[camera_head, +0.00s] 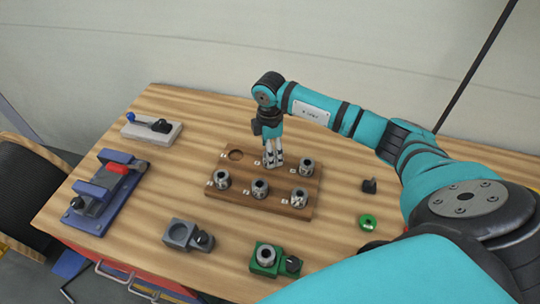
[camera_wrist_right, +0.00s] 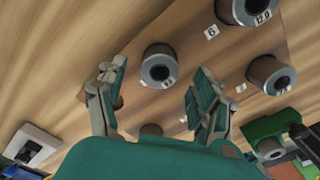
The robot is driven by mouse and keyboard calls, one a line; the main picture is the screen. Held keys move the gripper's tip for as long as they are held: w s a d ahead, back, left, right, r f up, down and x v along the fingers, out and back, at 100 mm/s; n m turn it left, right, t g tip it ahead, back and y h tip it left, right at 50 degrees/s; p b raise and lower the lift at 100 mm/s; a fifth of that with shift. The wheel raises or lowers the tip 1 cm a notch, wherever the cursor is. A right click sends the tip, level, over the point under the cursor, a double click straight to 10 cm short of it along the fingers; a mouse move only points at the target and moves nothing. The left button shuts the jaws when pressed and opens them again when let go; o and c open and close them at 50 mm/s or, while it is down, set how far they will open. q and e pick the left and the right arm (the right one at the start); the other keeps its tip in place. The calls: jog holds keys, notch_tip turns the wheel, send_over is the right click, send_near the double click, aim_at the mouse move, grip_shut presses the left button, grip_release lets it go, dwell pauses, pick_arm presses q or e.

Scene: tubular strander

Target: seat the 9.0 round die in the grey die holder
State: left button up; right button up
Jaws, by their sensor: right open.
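Several round metal dies stand upright on the wooden rack (camera_head: 232,197); one round recess (camera_head: 236,155) at its back left is empty. I cannot read which die is the 9.0. My right gripper (camera_head: 273,162) points down over the back of the rack. In the right wrist view its open fingers (camera_wrist_right: 158,85) are spread, with a die (camera_wrist_right: 160,66) showing between them; its number is not clear and I cannot tell whether they touch it. The grey die holder (camera_head: 178,233), with a black knob, lies in front of the rack with its round seat empty. My left gripper is out of view.
A green holder (camera_head: 262,267) with a die in it stands right of the grey one. A green ring (camera_head: 367,222) and a black piece (camera_head: 369,186) lie at right. A blue fixture (camera_head: 92,205) and a pale block (camera_head: 140,131) stand at left.

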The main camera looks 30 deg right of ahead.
jog(key=shift+f, duration=0.7)
jog(key=shift+w+r, duration=0.1)
grip_shut()
